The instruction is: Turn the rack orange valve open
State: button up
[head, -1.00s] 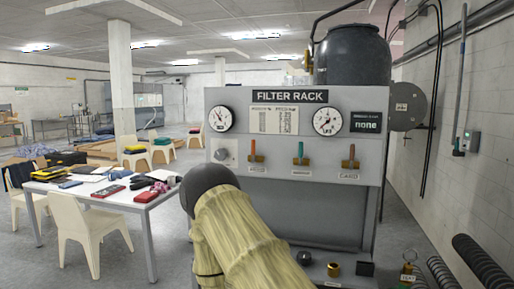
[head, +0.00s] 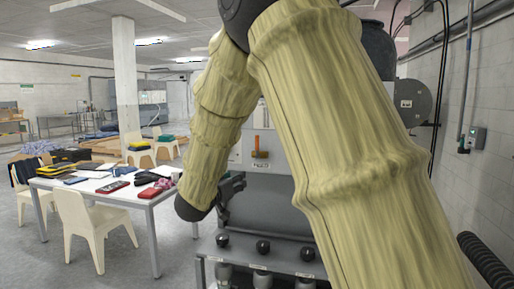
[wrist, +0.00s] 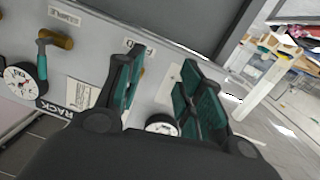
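The orange valve (head: 257,145) sits on the front panel of the grey filter rack (head: 284,202). Its lever stands upright above a brass-coloured body, between my two arm links in the head view. In the wrist view it does not show; a label (wrist: 137,47) on the panel is visible beside my finger. My gripper (wrist: 158,85) is open, with a gap between its teal-padded fingers, and nothing is seen held. In the head view my gripper (head: 230,186) is a dark shape just left of and below the valve. Contact cannot be told.
A teal-handled valve (wrist: 42,58) and a gauge (wrist: 20,82) are on the panel in the wrist view. A second gauge (wrist: 162,124) shows between my fingers. A cluttered table (head: 140,196) and a white chair (head: 88,228) stand left of the rack.

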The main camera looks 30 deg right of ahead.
aim_at(256, 142)
notch_tip(256, 142, up, 11)
jog(key=s+d+m+g+h, duration=0.2)
jog(key=m, duration=0.1)
jog(key=p+x, duration=0.3)
jog(key=x, duration=0.7)
jog(key=shift+w+d+r, duration=0.1)
jog(key=shift+w, duration=0.05)
grip_shut()
